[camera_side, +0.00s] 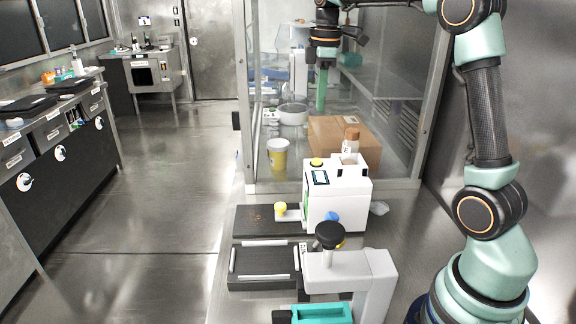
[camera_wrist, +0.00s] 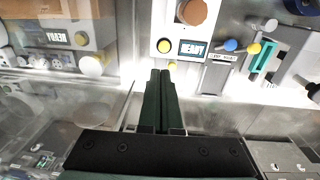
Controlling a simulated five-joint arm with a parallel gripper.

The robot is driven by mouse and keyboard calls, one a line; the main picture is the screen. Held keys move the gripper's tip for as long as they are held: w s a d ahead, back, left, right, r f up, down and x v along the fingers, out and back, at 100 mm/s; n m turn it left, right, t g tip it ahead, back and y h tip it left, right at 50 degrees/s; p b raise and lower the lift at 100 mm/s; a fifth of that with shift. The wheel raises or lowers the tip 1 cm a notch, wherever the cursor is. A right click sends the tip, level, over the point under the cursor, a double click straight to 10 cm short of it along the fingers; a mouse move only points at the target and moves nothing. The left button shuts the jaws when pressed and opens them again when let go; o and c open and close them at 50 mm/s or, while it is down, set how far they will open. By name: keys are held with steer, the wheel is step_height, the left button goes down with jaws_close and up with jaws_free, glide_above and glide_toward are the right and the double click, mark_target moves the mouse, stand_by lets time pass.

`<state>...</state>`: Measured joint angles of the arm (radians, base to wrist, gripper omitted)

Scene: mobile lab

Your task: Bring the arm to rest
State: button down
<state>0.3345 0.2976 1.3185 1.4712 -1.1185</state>
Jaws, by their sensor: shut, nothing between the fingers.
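My gripper (camera_side: 321,92) hangs fingers-down in the upper middle of the side view, above and behind the white bench device, in line with the glass enclosure. Its two dark green fingers also show in the wrist view (camera_wrist: 160,78), pressed together with nothing between them. My teal and black arm rises at the right and reaches over to the left to hold the gripper up. The gripper appears clear of the things below it.
A white device (camera_side: 336,198) with a screen holds a brown-capped vial (camera_side: 350,142). A black-knobbed stand (camera_side: 375,278) and a teal block (camera_side: 322,313) are in front. Open floor lies left.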

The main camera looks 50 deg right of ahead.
steer(key=s+a+f+m+t, duration=0.2)
steer(key=s+a+m, duration=0.2)
steer(key=s+a, duration=0.3)
steer(key=s+a+f+m+t, duration=0.3)
steer(key=s+a+m, duration=0.2)
steer(key=s+a, duration=0.2)
steer(key=shift+s+a, duration=0.15)
steer(key=shift+a, duration=0.3)
